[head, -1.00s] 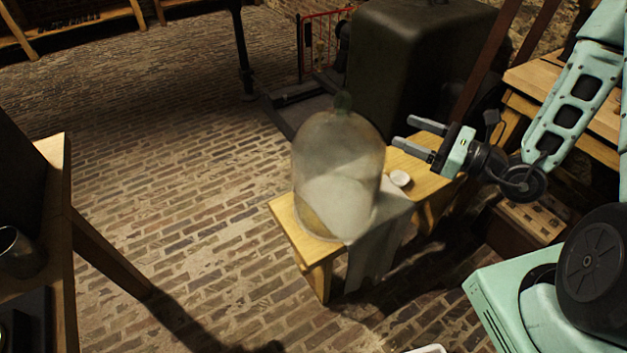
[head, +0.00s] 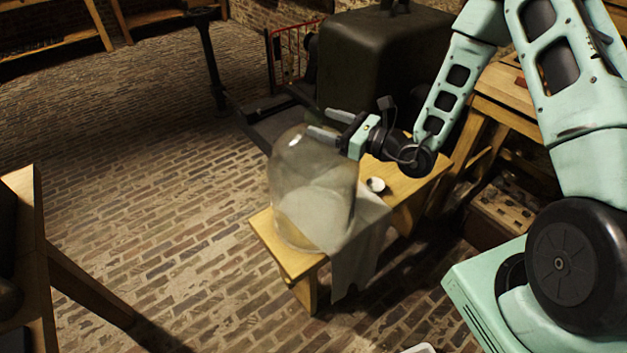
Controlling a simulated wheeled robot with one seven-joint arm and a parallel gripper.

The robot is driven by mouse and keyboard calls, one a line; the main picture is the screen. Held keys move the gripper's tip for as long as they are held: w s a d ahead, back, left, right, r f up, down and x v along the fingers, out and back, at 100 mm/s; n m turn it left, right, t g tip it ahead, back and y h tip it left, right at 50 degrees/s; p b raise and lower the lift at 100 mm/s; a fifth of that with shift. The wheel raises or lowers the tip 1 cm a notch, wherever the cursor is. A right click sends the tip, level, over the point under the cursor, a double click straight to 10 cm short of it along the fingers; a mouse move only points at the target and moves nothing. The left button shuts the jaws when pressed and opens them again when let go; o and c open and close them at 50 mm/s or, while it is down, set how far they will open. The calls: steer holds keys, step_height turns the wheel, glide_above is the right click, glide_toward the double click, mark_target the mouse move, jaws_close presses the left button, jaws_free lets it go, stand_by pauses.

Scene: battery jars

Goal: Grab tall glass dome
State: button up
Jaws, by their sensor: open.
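The tall glass dome (head: 300,190) is clear and stands upright on the left end of a low wooden bench, partly over a grey cloth. My gripper (head: 325,125) is open at the upper right of the dome, with its two fingers pointing left. The fingers overlap the top of the dome in the picture. The dome's knob is hidden or hard to make out there. I cannot tell whether the fingers touch the glass or stand around the knob.
The wooden bench (head: 262,228) carries the grey cloth (head: 362,240) and a small white round object (head: 376,185). A large dark cabinet (head: 365,60) stands behind. A wooden table (head: 25,215) is at the left edge. Brick floor lies open between them.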

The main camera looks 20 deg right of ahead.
mark_target(313, 115)
steer(key=shift+x, duration=1.95)
steer(key=shift+r, duration=0.15)
jaws_close()
steer(key=shift+r, duration=0.2)
steer(key=shift+r, duration=0.1)
